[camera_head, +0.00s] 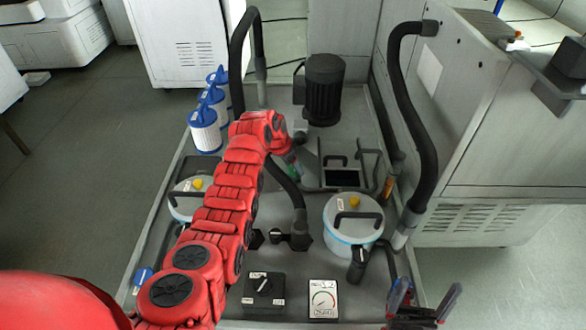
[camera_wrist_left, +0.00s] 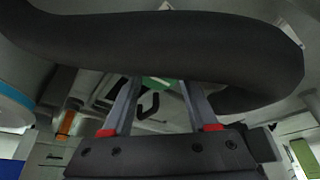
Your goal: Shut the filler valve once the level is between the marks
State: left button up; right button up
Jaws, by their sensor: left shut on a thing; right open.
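My left gripper (camera_head: 290,158) reaches over the grey unit at the end of the red arm. In the left wrist view its fingers (camera_wrist_left: 160,84) are shut on a small green part, seemingly the filler valve's handle (camera_wrist_left: 155,82); a thick black hose hides much of the grip. The valve's body and handle position cannot be made out. An upright tube with an orange band (camera_head: 387,187), perhaps the level gauge, stands right of the dark tank opening (camera_head: 342,176); its level and marks are too small to read. My right gripper (camera_head: 424,302) is open and empty at the lower right.
Two white-and-blue canisters (camera_head: 352,238) (camera_head: 178,207) flank my arm. A black motor (camera_head: 324,90) stands behind. A rotary switch (camera_head: 264,287) and a dial gauge (camera_head: 323,300) are in front. A thick hose (camera_head: 423,120) arches at the right beside the machine cabinet.

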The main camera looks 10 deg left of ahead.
dwell(0.3)
pick_arm(q)
jog(key=o, duration=1.4)
jog(key=shift+c, duration=0.2)
jog(key=p+v, duration=0.7)
jog(key=v, duration=1)
jog(key=shift+a+r+p, duration=0.15)
jog(key=shift+r+p, duration=0.05)
jog(key=shift+p, duration=0.2)
jog(key=shift+s, duration=0.1)
